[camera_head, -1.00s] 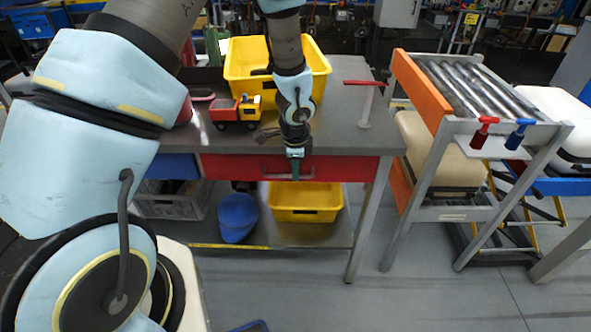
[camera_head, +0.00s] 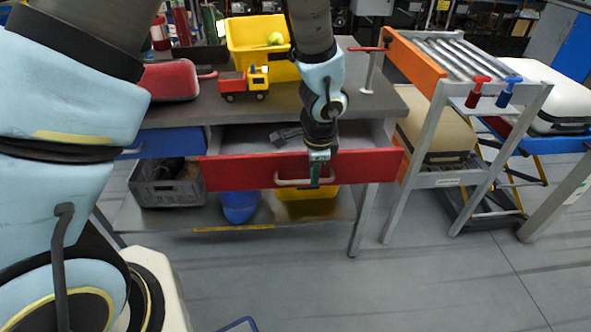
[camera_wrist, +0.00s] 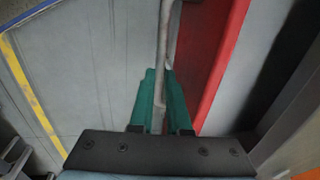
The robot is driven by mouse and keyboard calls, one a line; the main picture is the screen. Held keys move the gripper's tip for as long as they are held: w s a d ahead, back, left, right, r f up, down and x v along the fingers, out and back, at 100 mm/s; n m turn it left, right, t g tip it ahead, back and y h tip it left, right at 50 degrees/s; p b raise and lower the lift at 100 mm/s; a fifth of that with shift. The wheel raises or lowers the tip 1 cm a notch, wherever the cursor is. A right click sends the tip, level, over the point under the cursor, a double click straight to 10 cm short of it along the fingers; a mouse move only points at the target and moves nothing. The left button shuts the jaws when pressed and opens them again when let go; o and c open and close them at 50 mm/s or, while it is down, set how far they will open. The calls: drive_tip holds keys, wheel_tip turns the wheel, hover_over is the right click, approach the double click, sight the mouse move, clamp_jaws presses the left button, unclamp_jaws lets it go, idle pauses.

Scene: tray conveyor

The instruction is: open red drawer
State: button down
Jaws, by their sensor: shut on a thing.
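The red drawer (camera_head: 240,172) under the workbench is pulled partly out, and its grey interior shows in the head view. Its front also shows as a red strip in the wrist view (camera_wrist: 222,75). A pale bar handle (camera_head: 290,183) runs along the front. My gripper (camera_head: 318,178) is at the right part of the handle. In the wrist view the green fingers (camera_wrist: 162,100) are shut on the handle (camera_wrist: 166,45), one on each side. A dark tool-like object (camera_head: 285,135) lies inside the drawer.
A blue drawer (camera_head: 165,144) is left of the red one. On the bench (camera_head: 215,108) are a toy truck (camera_head: 243,83), a red case (camera_head: 170,80) and a yellow bin (camera_head: 255,35). A roller conveyor (camera_head: 455,60) stands to the right. The floor in front is clear.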

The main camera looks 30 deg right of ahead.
drive_tip(key=shift+s+a+b, duration=0.25)
drive_tip(key=shift+s+a, duration=0.05)
drive_tip(key=shift+s, duration=0.35)
drive_tip(key=shift+s+a+b, duration=0.2)
drive_tip(key=shift+s+a, duration=0.1)
drive_tip(key=shift+s, duration=0.4)
drive_tip(key=shift+s+a+b, duration=0.25)
drive_tip(key=shift+s+a, duration=0.05)
drive_tip(key=shift+s, duration=0.35)
drive_tip(key=c, duration=1.2)
unclamp_jaws()
drive_tip(key=shift+o, duration=0.2)
wheel_tip(320, 180, up, 11)
drive_tip(key=s, duration=0.1)
drive_tip(key=shift+s+a+f+p, duration=0.2)
drive_tip(key=shift+s+a+p, duration=0.15)
drive_tip(key=shift+s+a, duration=0.05)
